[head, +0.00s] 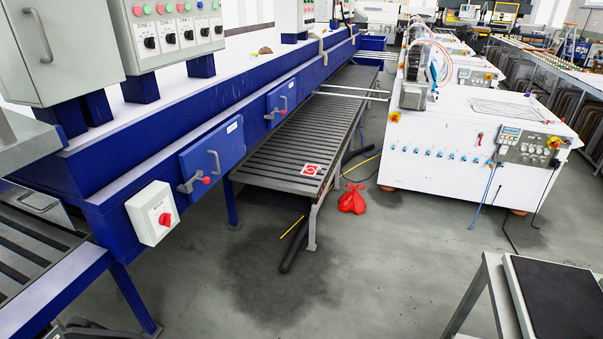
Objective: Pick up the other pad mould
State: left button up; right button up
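I cannot make out with certainty a pad mould in the head view. A small flat square piece with red and white markings (312,170) lies on the near end of the slatted grey table (300,145); I cannot tell whether it is a mould or a sign. Neither of my grippers shows in this view, so what they hold is hidden.
A long blue machine (150,140) with control boxes runs along the left. A white machine (440,165) with hoses stands at the right. A red bag (352,199) and a dark hose (293,247) lie on the floor. A black-topped slab (560,298) rests at bottom right. The middle floor is open.

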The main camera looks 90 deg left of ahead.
aim_at(310, 171)
jog(key=k+u, duration=0.1)
jog(key=u, duration=1.85)
jog(key=i+j+u, duration=0.3)
jog(key=i, duration=0.15)
jog(key=i+j+u, duration=0.3)
jog(key=i, duration=0.15)
jog(key=i+u, duration=0.25)
jog(key=i, duration=0.2)
jog(key=i+u, duration=0.1)
jog(key=i, duration=0.45)
jog(key=i+l+u, duration=0.1)
jog(key=i, duration=0.4)
jog(key=i+l+u, duration=0.1)
jog(key=i, duration=0.4)
jog(key=i+l+u, duration=0.1)
jog(key=i+l, duration=0.2)
jog(key=i, duration=0.25)
jog(key=i+l+u, duration=0.1)
jog(key=i+l, duration=0.15)
jog(key=i, duration=0.25)
